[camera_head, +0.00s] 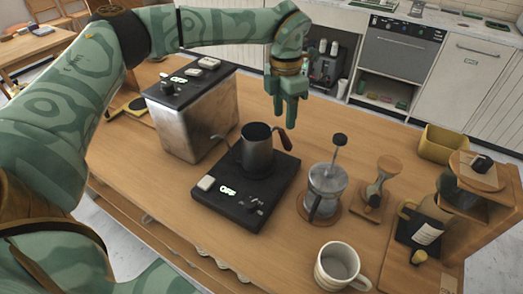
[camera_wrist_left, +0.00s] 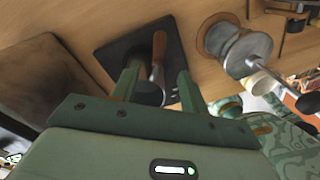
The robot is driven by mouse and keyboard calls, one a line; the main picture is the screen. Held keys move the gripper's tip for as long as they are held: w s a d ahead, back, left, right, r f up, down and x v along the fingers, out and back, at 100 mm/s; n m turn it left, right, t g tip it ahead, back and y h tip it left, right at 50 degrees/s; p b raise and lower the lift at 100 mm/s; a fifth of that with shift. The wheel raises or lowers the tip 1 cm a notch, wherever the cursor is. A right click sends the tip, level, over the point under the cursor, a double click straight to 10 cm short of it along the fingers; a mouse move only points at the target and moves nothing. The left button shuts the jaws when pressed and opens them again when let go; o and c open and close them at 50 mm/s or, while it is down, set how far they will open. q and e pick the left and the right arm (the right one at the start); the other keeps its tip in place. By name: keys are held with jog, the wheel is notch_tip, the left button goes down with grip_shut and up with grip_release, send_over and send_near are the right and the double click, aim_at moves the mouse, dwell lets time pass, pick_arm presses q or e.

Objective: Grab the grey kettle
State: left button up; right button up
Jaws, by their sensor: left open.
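The grey kettle (camera_head: 257,152) stands upright on a black hot plate (camera_head: 225,212) marked OFF. Its thin spout points left and its brown handle (camera_head: 282,141) is on the right. My left gripper (camera_head: 289,112) is open and empty, fingers pointing down, just above and behind the handle in the head view. In the left wrist view the handle (camera_wrist_left: 158,55) shows between the two open fingers (camera_wrist_left: 156,78), with no clear contact. Part of the kettle is hidden there behind the gripper. My right gripper is not in view.
A large metal box (camera_head: 192,125) with a black top stands left of the plate. A glass French press (camera_head: 325,188), a wooden-topped stand (camera_head: 375,187), a white mug (camera_head: 340,266) and a grinder-like machine (camera_head: 490,200) stand to the right. The counter behind the plate is clear.

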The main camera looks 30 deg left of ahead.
aim_at(283, 142)
pick_arm(q)
notch_tip(283, 142, down, 4)
jog(key=shift+w+d+r, duration=0.1)
jog(key=shift+r, duration=0.1)
jog(key=shift+f+b, duration=0.3)
jog(key=shift+f, duration=0.15)
notch_tip(283, 142, down, 5)
jog(key=shift+f+b, duration=0.1)
jog(key=shift+b, duration=0.6)
jog(key=shift+s, duration=0.2)
jog(key=shift+c, duration=0.3)
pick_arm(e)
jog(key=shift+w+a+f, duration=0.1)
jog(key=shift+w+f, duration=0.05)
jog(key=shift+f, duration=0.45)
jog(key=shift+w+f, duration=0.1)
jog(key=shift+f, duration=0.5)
pick_arm(q)
jog(key=shift+r, duration=0.2)
grip_shut()
